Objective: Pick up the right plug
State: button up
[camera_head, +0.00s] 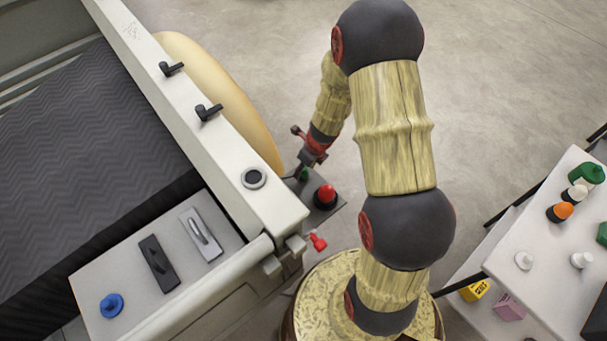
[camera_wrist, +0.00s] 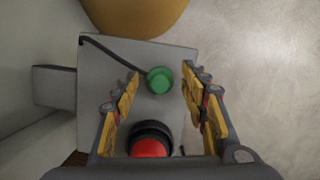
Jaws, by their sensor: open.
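I cannot tell for sure which thing is the right plug. Two small black fittings, left (camera_head: 171,69) and right (camera_head: 208,112), stand on the white rail of the machine. My gripper (camera_head: 303,160) is below and right of them in the head view, over a small grey box. In the wrist view my gripper (camera_wrist: 164,74) is open, its yellow-padded fingers to either side of a round green button (camera_wrist: 160,80). Nothing is held. A red button (camera_wrist: 150,141) in a black collar is nearer the wrist; it also shows in the head view (camera_head: 325,194).
The grey box (camera_wrist: 180,50) juts from the machine; a dark cable (camera_wrist: 100,47) crosses it. A small red piece (camera_head: 318,242) is below it. A panel (camera_head: 90,280) bears a blue knob. A white table (camera_head: 545,260) with several bottles stands right.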

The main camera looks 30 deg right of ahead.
jog(key=shift+f, duration=0.15)
jog(key=shift+c, duration=1.2)
jog(key=c, duration=0.7)
jog(key=shift+c, duration=0.2)
